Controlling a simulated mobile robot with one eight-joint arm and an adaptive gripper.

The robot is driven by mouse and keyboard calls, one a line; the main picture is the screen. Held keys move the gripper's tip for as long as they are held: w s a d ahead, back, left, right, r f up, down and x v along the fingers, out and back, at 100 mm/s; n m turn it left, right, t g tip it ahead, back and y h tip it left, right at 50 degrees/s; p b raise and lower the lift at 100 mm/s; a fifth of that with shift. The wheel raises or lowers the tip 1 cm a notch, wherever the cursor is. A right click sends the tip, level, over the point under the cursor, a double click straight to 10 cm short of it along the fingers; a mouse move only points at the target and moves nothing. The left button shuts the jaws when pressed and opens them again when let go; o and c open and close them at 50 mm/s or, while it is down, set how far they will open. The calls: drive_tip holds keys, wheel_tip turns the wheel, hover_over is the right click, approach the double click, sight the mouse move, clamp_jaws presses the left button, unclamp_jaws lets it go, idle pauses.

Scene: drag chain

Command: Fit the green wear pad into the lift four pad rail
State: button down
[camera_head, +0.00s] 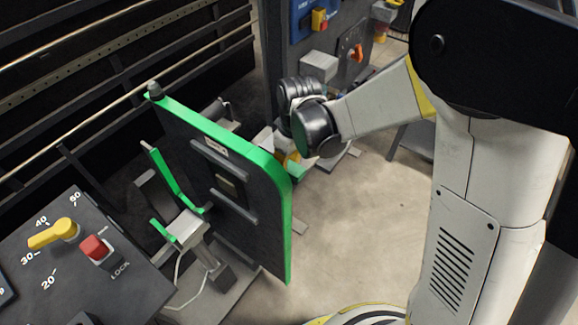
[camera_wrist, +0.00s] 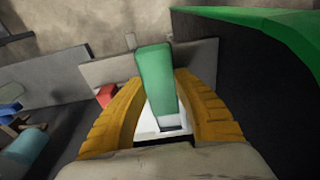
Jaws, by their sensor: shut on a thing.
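The green wear pad (camera_wrist: 155,72) is a long green block in the wrist view, between the yellow fingers of my gripper (camera_wrist: 158,88). My gripper is shut on it. Below the pad's near end is a white piece with a dark slot (camera_wrist: 172,128); I cannot tell whether they touch. In the head view my gripper (camera_head: 291,158) is partly hidden behind a dark panel's top right corner. A small light green patch (camera_head: 297,171) beside that corner may be the pad. I cannot identify the lift four pad rail for certain in either view.
A dark panel with green edges (camera_head: 235,185) stands upright close to my gripper; it fills the wrist view's right side (camera_wrist: 270,70). A control console (camera_head: 75,255) with yellow and red knobs is at left. A cabinet (camera_head: 330,50) stands behind. Open floor (camera_head: 360,210) lies right of the panel.

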sight(291, 167)
drive_tip(key=c, duration=1)
unclamp_jaws()
drive_tip(key=shift+a, duration=0.1)
drive_tip(key=r, duration=0.8)
drive_tip(key=d+r, duration=0.1)
drive_tip(key=r, duration=0.3)
drive_tip(key=shift+s+d, duration=0.1)
drive_tip(key=shift+s, duration=0.3)
